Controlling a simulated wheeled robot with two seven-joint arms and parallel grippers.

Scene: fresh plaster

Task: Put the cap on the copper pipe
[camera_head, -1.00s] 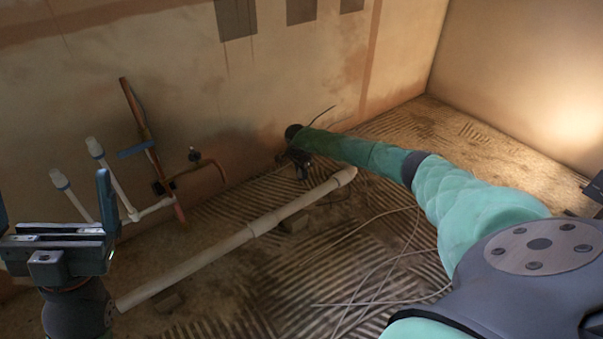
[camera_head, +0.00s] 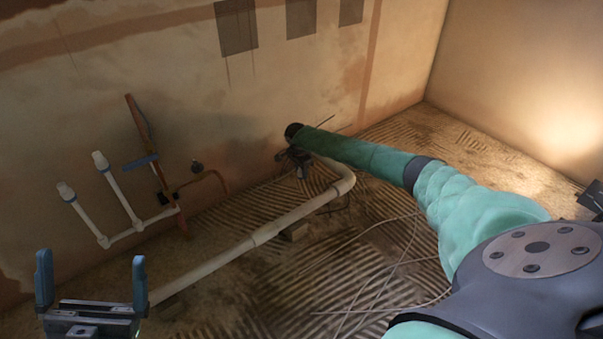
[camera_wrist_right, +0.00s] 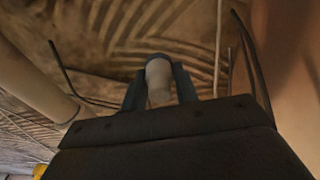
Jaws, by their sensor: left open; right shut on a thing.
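The thin copper pipe (camera_head: 210,173) curves out beside the wall at left centre in the head view and bends down at its right end. My right gripper (camera_head: 301,166) is small and dark below the wrist, near the wall, to the right of the copper pipe and apart from it. In the right wrist view its fingers (camera_wrist_right: 160,90) are shut on a pale, rounded thing (camera_wrist_right: 158,74). I cannot tell for certain that this is the cap. My left gripper (camera_head: 91,283) is open and empty at the lower left, both fingers pointing up.
Two white upright pipes (camera_head: 118,195) and a slanted rusty bar (camera_head: 139,118) stand by the wall. A long pale pipe (camera_head: 220,258) crosses the floor on blocks (camera_head: 293,232), bending toward the wall. Loose cables (camera_head: 385,255) lie on the ridged floor. The right corner floor looks clear.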

